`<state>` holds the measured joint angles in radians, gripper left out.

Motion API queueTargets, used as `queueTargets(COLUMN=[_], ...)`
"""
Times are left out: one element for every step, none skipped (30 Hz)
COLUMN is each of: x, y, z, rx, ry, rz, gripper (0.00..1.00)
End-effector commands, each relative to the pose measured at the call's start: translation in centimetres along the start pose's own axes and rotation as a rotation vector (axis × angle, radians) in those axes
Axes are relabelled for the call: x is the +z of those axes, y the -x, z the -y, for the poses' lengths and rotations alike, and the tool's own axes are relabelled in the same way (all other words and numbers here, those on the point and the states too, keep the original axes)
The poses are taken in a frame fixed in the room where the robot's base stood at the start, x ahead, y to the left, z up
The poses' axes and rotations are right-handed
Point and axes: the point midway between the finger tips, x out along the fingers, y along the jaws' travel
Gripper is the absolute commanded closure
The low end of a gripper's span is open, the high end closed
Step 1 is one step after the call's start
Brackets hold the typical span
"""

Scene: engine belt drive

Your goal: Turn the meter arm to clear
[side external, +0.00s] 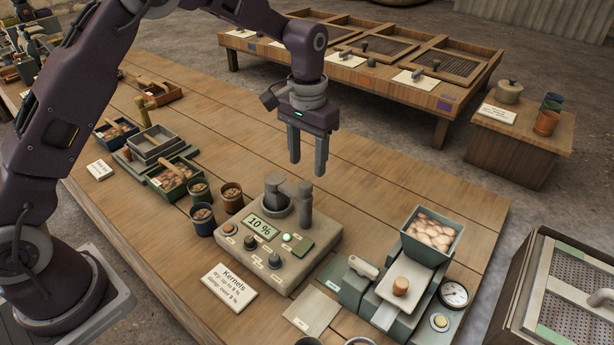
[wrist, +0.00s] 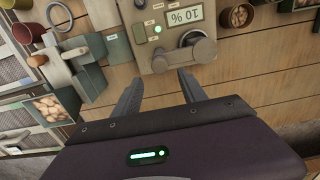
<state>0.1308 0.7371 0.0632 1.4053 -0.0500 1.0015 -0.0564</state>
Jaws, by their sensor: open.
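The meter (side external: 293,240) is a beige box on the bench with a display reading "10 %" and a lit green lamp. Its grey meter arm (side external: 291,186) runs from an upright post (side external: 304,208) to over the dark round cup (side external: 277,210) at the back of the box. The meter also shows at the top of the wrist view (wrist: 160,52), upside down, with the meter arm (wrist: 200,50) beside the cup. My gripper (side external: 306,170) points down, open and empty, above and behind the meter. Its fingers (wrist: 160,77) are apart from the arm.
A green machine with a hopper of kernels (side external: 432,237) and a dial stands right of the meter. Cups of kernels (side external: 203,219) and green trays (side external: 174,177) stand to its left. A card (side external: 230,288) lies in front. Bench behind the meter is clear.

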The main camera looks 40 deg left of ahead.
Motion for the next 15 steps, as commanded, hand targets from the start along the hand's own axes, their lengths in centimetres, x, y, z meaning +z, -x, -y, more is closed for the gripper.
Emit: queueTargets(x=[0.1, 0.1, 0.1, 0.1, 0.1, 0.1, 0.1, 0.1, 0.1, 0.1, 0.1, 0.1, 0.1, 0.1, 0.1], y=[-1.0, -1.7, -2.5, -3.0, -3.5, -4.1, -4.5, -4.8, -5.0, -5.2, -5.3, -5.3, -5.3, -5.3, -5.3], z=[0.0, 0.0, 0.0, 0.1, 0.1, 0.1, 0.0, 0.0, 0.0, 0.0, 0.0, 0.0, 0.0, 0.0, 0.0], rx=[0.000, 0.000, 0.000, 0.000, 0.000, 0.000, 0.000, 0.000, 0.000, 0.000, 0.000, 0.001, 0.001, 0.001, 0.001], ry=[0.000, 0.000, 0.001, 0.001, 0.001, 0.001, 0.001, 0.001, 0.001, 0.001, 0.001, 0.001, 0.001, 0.001, 0.001], rz=[0.005, 0.004, 0.004, 0.004, 0.003, 0.003, 0.002, 0.002, 0.002, 0.001, 0.000, 0.000, -0.001, -0.001, -0.001], gripper=[0.51, 0.51, 0.51, 0.51, 0.51, 0.51, 0.51, 0.51, 0.51, 0.51, 0.51, 0.51, 0.51, 0.51, 0.51])
